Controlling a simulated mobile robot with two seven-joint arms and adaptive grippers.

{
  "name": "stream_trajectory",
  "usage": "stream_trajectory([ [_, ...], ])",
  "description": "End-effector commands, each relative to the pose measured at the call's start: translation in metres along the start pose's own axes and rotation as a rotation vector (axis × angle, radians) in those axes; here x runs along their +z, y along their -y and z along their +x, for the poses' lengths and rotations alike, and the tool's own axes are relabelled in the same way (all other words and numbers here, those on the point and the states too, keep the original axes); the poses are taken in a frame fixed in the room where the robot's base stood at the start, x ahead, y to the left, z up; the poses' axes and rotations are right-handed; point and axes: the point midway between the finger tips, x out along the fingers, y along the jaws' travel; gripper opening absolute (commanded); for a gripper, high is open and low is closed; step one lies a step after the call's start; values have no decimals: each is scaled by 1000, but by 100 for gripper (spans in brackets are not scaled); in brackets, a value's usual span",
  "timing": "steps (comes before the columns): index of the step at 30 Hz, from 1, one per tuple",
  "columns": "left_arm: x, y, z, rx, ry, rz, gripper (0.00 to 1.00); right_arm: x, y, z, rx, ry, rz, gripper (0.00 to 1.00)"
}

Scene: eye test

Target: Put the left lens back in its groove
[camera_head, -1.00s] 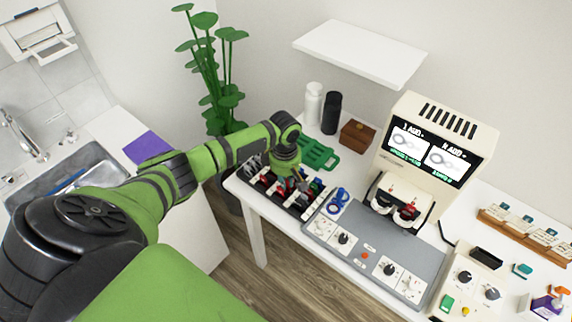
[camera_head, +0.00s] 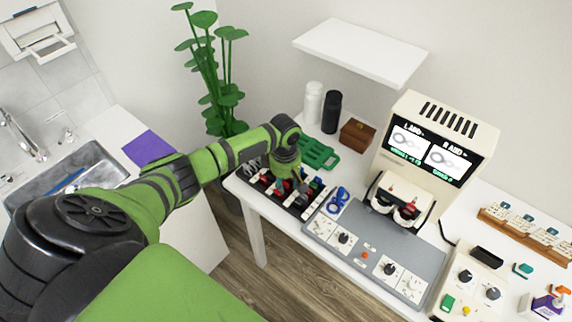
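A black lens rack (camera_head: 300,211) with white labels stands at the left end of the table, with several coloured lens handles in its grooves. My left gripper (camera_head: 291,184) points down over the middle of the rack, among the handles. A red piece (camera_head: 281,188) shows right at its fingertips; I cannot tell whether it is held or stands in a groove. The fingers are small and partly hidden by my wrist, so their opening is unclear. I cannot tell which piece is the left lens. My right gripper is not in view.
A blue ring-shaped item (camera_head: 340,195) lies right of the rack, near the grey control panel (camera_head: 352,246). The cream test machine (camera_head: 440,135) with its screen stands behind. A green tray (camera_head: 318,153) lies behind the rack. A wooden rack (camera_head: 525,235) is at right.

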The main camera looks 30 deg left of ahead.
Motion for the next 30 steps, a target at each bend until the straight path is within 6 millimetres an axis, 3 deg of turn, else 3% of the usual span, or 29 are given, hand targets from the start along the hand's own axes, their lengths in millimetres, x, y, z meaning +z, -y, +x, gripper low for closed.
stream_trajectory([
  [8, -1, 0, -9, -2, -1, 0, 40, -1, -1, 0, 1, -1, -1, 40],
  [21, 0, -1, -95, 2, 0, 1, 40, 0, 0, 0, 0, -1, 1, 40],
  [30, 0, 0, -120, -1, -1, 0, 40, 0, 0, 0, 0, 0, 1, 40],
])
